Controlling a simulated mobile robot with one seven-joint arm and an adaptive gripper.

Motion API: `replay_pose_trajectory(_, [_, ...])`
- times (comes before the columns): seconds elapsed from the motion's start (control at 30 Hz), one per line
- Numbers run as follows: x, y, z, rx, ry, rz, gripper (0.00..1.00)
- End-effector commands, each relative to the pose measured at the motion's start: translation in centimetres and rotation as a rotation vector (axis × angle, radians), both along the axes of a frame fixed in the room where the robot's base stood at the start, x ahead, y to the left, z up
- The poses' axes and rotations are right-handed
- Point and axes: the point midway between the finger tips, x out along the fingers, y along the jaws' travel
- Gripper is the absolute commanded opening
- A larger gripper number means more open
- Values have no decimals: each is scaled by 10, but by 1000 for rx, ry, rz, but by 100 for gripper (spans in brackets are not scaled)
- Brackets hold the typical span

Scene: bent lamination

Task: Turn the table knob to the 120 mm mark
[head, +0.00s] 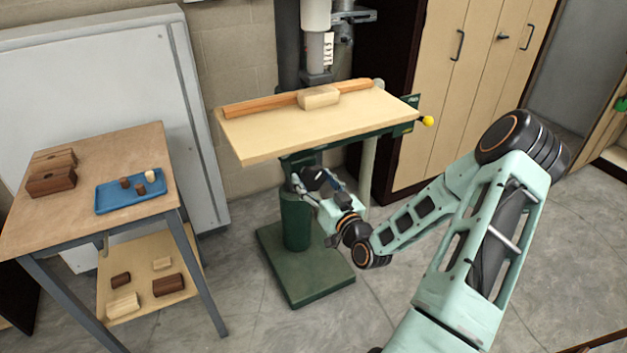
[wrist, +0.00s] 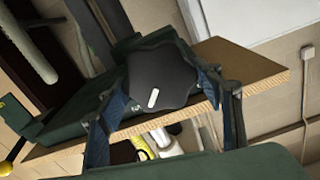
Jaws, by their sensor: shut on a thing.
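The table knob (wrist: 158,72) is black and lobed, with a short white mark on its face. It fills the middle of the wrist view. In the head view the knob (head: 315,177) is small and dark, under the machine's table (head: 250,146). My gripper (wrist: 161,98) has one blue-padded finger on each side of the knob and is shut on it. In the head view my gripper (head: 318,184) is below the table's front edge, by the green column. I cannot make out a 120 mm mark.
A fence (head: 250,105) and a wood block (head: 319,97) lie on the machine's table. A yellow ball handle (head: 427,121) sticks out at its right. A side table (head: 75,205) with a blue tray (head: 112,204) stands at left. Tall cabinets (head: 435,95) stand behind.

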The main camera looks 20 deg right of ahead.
Motion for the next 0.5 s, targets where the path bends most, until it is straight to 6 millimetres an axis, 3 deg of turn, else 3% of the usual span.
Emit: replay_pose_trajectory(0.5, [0, -2, 0, 346, 10, 0, 36])
